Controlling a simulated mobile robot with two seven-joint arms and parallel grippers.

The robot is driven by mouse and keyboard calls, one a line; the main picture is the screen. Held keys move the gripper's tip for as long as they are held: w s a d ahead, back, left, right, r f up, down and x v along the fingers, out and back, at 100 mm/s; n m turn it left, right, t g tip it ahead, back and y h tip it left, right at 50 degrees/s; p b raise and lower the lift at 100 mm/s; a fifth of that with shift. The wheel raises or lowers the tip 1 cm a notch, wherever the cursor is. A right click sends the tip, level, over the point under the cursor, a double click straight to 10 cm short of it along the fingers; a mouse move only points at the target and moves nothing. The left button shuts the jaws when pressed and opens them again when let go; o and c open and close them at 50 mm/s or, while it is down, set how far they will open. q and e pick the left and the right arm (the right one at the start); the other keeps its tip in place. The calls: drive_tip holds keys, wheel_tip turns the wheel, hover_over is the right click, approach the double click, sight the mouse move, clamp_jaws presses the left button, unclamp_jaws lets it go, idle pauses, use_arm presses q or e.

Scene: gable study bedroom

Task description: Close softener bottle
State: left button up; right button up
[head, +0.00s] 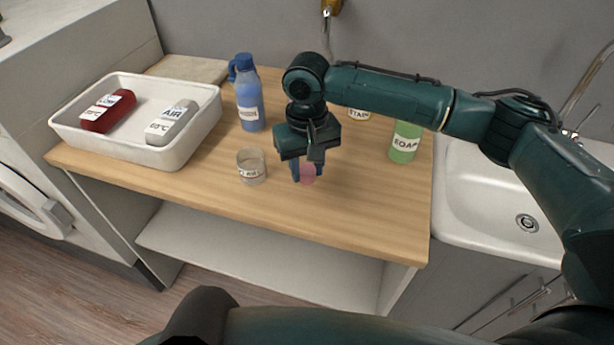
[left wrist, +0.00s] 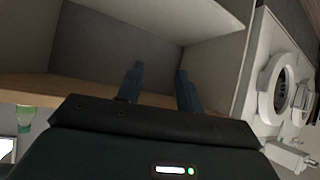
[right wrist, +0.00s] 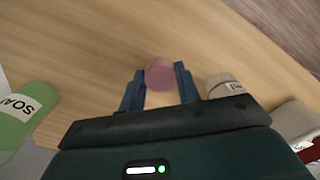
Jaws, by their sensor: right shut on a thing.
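My right gripper (head: 308,172) is shut on a small round pink cap-like piece (head: 308,175) just above the wooden counter. In the right wrist view the pink piece (right wrist: 160,74) sits between the fingertips (right wrist: 159,88). A tall blue bottle (head: 248,100) with a side handle stands upright behind and left of the gripper; its label is too small to read. I cannot tell which container is the softener bottle. My left gripper (left wrist: 160,85) is open and empty in the left wrist view, facing a shelf below the counter.
A clear labelled jar (head: 251,167) stands left of the right gripper. A green soap bottle (head: 405,140) and a container labelled STAIN (head: 359,115) stand to its right. A white tray (head: 140,158) with two bottles is at left, the sink (head: 480,215) at right. The counter's front (head: 330,215) is clear.

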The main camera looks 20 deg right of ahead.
sight(307, 170)
wheel_tip(307, 170, up, 7)
drive_tip(key=shift+f, duration=0.15)
